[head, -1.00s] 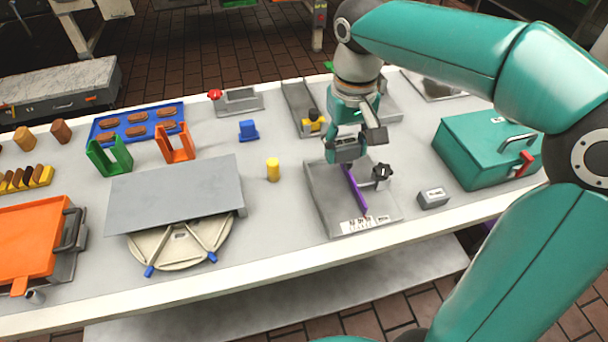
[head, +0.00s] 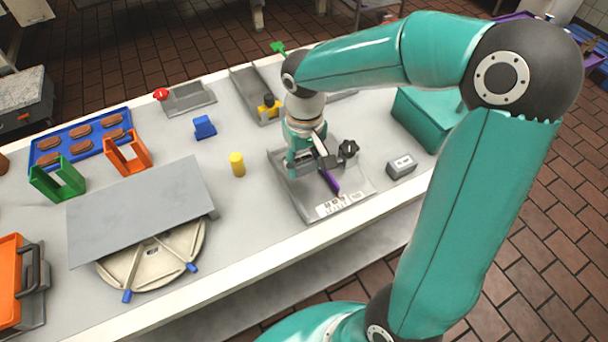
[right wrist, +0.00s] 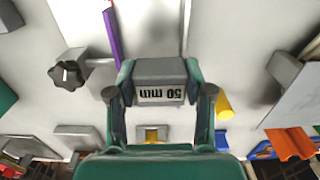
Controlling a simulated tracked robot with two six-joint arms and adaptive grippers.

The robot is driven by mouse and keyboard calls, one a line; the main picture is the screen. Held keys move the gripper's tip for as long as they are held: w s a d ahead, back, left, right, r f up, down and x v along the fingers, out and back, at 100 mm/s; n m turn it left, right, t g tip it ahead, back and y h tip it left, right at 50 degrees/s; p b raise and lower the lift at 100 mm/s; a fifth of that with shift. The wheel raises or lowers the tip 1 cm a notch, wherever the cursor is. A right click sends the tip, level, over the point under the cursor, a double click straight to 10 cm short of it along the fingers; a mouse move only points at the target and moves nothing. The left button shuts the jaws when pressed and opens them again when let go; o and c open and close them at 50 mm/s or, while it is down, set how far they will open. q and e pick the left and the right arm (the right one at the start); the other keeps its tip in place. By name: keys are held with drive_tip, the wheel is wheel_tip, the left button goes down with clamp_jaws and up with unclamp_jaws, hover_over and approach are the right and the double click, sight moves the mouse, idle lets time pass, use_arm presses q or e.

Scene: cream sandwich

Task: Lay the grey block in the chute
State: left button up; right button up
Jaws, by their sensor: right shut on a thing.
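My right gripper (head: 308,165) is shut on a grey block (right wrist: 160,80) marked "50 mm". In the right wrist view the block sits between both fingertips (right wrist: 160,97). In the head view the gripper is over the back part of a shallow grey tray (head: 357,188) with a purple bar (head: 331,184), a black knob (head: 349,149) and a white label at its front. Whether the block touches the tray is hidden. A grey channel (head: 250,88) with a yellow clamp (head: 268,105) lies behind. I cannot tell which fixture is the chute. My left gripper is out of view.
A yellow cylinder (head: 237,164) and a blue piece (head: 204,127) stand left. A grey plate (head: 140,205) covers part of a round disc (head: 150,265).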

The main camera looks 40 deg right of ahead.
hover_over(305, 190)
drive_tip(key=shift+f, duration=2.55)
drive_tip(key=shift+s+a+f+b, duration=0.15)
drive_tip(key=shift+s+f+b, duration=0.1)
drive_tip(key=shift+f+b, duration=0.4)
drive_tip(key=shift+c, duration=0.8)
drive_tip(key=o, duration=1.3)
drive_tip(key=shift+w+f, duration=0.15)
drive_tip(key=shift+w, duration=0.1)
drive_tip(key=shift+s, duration=0.1)
drive_tip(key=shift+r, duration=0.2)
